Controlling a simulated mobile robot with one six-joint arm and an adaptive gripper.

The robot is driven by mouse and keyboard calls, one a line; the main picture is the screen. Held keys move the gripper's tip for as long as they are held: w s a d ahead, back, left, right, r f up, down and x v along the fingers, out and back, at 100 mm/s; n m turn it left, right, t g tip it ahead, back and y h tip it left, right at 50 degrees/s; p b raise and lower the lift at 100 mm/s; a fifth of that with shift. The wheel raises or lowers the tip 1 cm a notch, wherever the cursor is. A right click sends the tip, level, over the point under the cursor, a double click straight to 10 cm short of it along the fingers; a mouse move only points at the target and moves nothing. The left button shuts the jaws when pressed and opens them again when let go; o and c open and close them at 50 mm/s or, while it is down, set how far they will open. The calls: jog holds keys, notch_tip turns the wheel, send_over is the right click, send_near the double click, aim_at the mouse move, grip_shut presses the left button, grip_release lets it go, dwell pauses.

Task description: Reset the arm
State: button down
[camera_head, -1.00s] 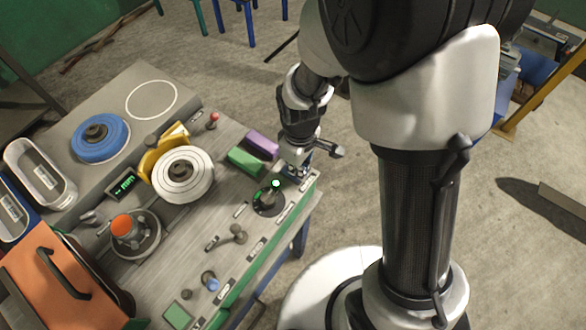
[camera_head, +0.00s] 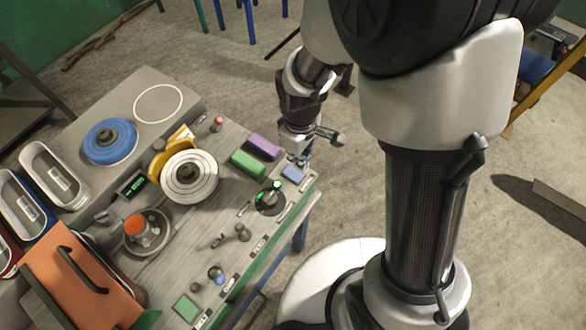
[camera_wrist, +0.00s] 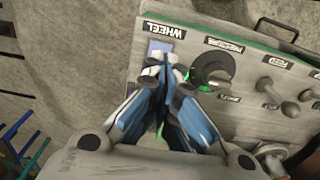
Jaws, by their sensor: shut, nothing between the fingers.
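My gripper (camera_wrist: 163,72) is shut in the wrist view, its blue-padded fingers together with nothing between them. In the head view my gripper (camera_head: 307,150) hangs at the bench's right end, beyond the blue pad (camera_head: 293,173). In the wrist view the blue pad (camera_wrist: 163,31), labelled WHEEL, lies just past the fingertips. My arm is bent above the floor, right of the bench.
The bench carries a purple block (camera_head: 264,147), a green block (camera_head: 248,163), a white wheel (camera_head: 189,176), a blue disc (camera_head: 109,142), a knob with an orange top (camera_head: 138,228) and an orange box (camera_head: 80,285). Small levers stand near the front edge. Open floor lies right of the bench.

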dwell(0.4)
jog(key=s+d+r+m+t+b, duration=0.1)
jog(key=s+d+r+m+b, duration=0.15)
jog(key=r, duration=0.25)
jog(key=s+d+r+m+t+b, duration=0.1)
jog(key=d+r+m+b, duration=0.2)
jog(key=d+r, duration=0.15)
jog(key=s+d+r+m+t+b, duration=0.1)
jog(key=s+d+r+m+b, duration=0.1)
jog(key=s, duration=0.3)
jog(key=s+d+r+m+t+b, duration=0.1)
jog(key=s+d+r+m+b, duration=0.1)
jog(key=s, duration=0.3)
jog(key=shift+m+t, duration=0.3)
jog(key=shift+m, duration=0.15)
